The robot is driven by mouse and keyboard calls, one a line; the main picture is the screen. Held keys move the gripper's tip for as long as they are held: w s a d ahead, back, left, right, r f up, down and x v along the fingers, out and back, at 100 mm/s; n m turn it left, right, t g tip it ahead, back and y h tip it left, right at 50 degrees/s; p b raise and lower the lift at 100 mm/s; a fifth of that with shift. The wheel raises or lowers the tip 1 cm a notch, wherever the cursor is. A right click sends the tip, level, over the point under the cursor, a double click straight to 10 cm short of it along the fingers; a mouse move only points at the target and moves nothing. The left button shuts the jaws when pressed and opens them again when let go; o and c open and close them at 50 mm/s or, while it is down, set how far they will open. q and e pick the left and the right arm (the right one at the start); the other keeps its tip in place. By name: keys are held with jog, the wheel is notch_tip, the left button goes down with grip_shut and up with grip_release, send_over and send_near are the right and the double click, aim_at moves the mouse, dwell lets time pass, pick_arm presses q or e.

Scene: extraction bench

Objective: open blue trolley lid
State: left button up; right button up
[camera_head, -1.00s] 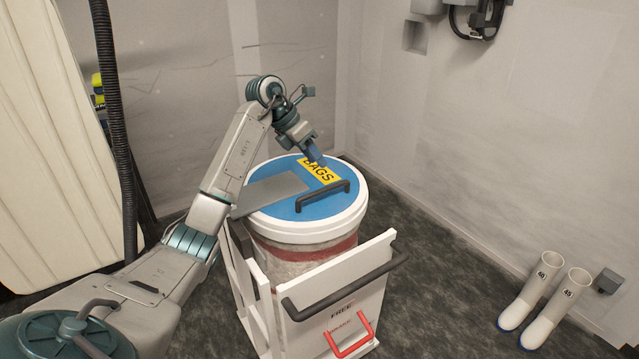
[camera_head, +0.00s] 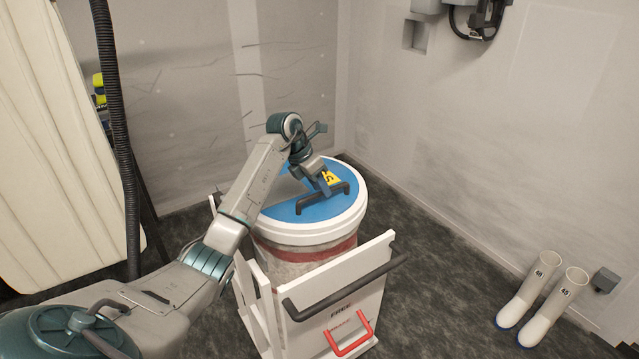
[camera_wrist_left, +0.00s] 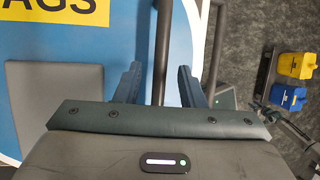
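The blue lid (camera_head: 285,211) is shut on the white-rimmed drum of the trolley (camera_head: 375,280). It has a dark bar handle (camera_head: 340,190) and a yellow BAGS label (camera_head: 331,177), now partly hidden by my arm. My left gripper (camera_head: 324,187) is over the lid, pointing down at the handle. In the left wrist view my gripper (camera_wrist_left: 160,82) is open, with its two fingers apart and the handle (camera_wrist_left: 163,45) lying between them in the picture. I cannot tell whether the fingers reach down around it. My right gripper is out of view.
The trolley's white front panel has a dark push bar (camera_head: 345,283) and a red handle (camera_head: 352,338). White boots (camera_head: 545,290) stand on the floor at right. A ribbed black hose (camera_head: 121,150) hangs at left. Yellow (camera_wrist_left: 297,65) and blue (camera_wrist_left: 289,97) containers show in the left wrist view.

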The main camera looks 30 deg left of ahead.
pick_arm(q)
jog(key=shift+f, duration=0.1)
jog(key=shift+c, duration=0.3)
grip_shut()
